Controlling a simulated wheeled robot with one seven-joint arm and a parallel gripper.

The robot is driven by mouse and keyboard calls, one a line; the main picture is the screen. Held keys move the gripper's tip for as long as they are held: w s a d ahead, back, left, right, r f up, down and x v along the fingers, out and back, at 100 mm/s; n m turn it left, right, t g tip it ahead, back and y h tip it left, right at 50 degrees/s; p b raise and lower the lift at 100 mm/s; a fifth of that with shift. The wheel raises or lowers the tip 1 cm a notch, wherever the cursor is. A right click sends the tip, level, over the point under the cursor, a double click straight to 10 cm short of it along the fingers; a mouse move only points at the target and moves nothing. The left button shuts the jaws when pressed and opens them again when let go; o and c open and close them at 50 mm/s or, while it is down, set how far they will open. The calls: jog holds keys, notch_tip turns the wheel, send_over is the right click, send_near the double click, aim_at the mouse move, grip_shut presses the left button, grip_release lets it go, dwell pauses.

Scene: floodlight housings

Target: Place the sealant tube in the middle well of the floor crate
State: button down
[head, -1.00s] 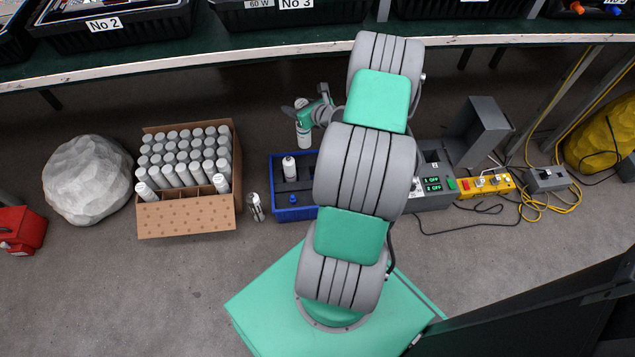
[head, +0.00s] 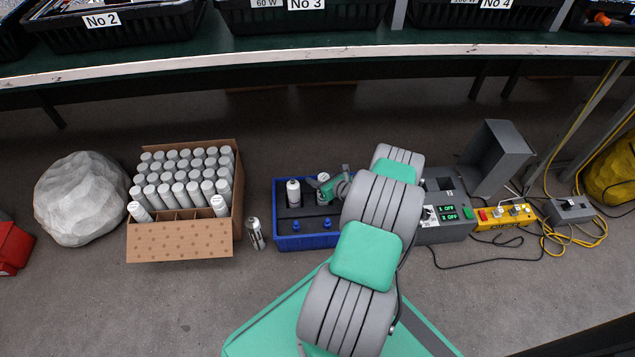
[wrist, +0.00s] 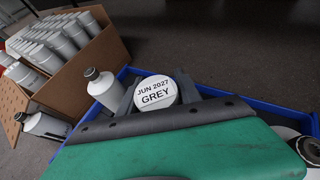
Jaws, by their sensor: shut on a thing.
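The sealant tube (wrist: 155,92) is in my gripper; its round white end reads "JUN 2027 GREY" in the wrist view. In the head view the tube (head: 323,189) stands roughly upright at the blue floor crate (head: 290,243), right of a white bottle (head: 293,193) in the left well. My gripper (head: 328,184) is shut on the tube, reaching from the right. The wrist view shows the bottle (wrist: 102,88) just left of the tube. The tube's lower part is hidden, so I cannot tell whether it touches the well floor. My arm covers the crate's right part.
A grey device with a display (head: 447,215) stands to the right. A round white-rimmed thing (wrist: 308,150) is at the wrist view's right edge.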

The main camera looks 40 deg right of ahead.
jog(key=shift+d+f, duration=0.1)
jog(key=c, duration=0.8)
grip_release()
